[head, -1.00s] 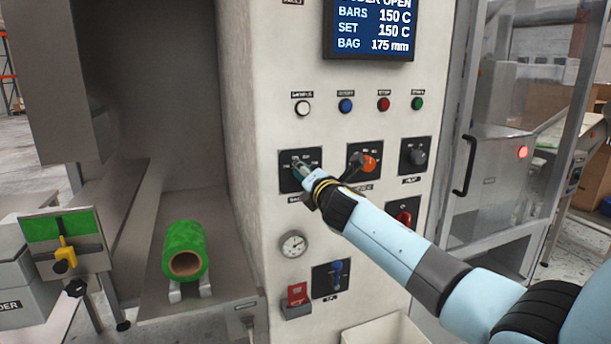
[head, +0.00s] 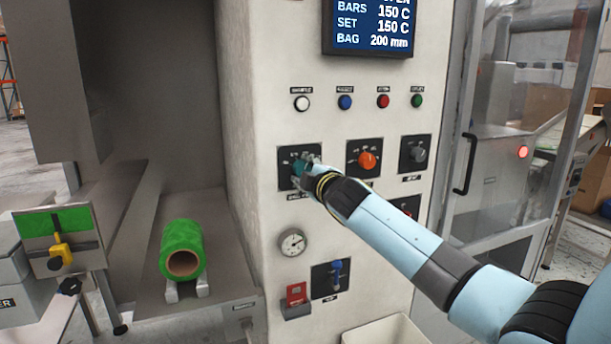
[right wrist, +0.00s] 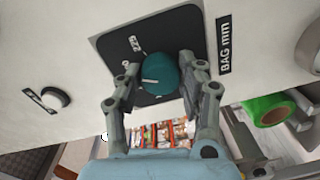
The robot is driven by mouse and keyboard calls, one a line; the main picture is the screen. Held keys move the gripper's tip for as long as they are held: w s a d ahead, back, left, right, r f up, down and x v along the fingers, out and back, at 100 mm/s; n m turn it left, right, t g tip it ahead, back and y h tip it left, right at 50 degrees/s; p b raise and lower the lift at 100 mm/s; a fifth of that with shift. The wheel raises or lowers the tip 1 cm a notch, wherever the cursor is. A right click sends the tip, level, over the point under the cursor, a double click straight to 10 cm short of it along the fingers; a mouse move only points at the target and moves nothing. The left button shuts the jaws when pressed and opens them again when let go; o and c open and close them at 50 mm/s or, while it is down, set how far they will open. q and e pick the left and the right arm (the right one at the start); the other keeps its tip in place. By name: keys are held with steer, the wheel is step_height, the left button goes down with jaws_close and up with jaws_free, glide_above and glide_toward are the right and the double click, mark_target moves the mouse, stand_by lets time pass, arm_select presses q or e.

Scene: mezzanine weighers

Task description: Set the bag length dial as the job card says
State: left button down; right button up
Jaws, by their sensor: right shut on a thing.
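The bag length dial (right wrist: 160,76) is a teal knob on a black plate, with a "BAG mm" label (right wrist: 224,45) beside it in the right wrist view. In the head view the dial (head: 299,167) is partly hidden by my right gripper (head: 307,166). In the right wrist view my right gripper (right wrist: 168,88) has its fingers on both sides of the knob, shut on it. My left gripper is not in view. I cannot make out a job card.
An orange dial (head: 367,160) and a grey dial (head: 418,154) sit right of the teal one. Above is a row of buttons (head: 346,104). Below are a gauge (head: 292,243) and a blue lever (head: 336,271). A green film roll (head: 181,246) lies at the left.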

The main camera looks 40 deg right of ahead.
steer(key=shift+f+m+b, duration=0.15)
steer(key=shift+m+b, duration=0.8)
steer(key=shift+m, duration=0.9)
steer(key=shift+f+m+b, duration=0.1)
steer(key=shift+m+b, duration=0.8)
steer(key=shift+m, duration=1.25)
steer(key=o, duration=1.1)
steer(key=shift+r, duration=0.1)
steer(key=shift+o, duration=0.2)
steer(key=shift+s+y, duration=0.1)
steer(key=shift+y, duration=0.2)
steer(key=v, duration=1.2)
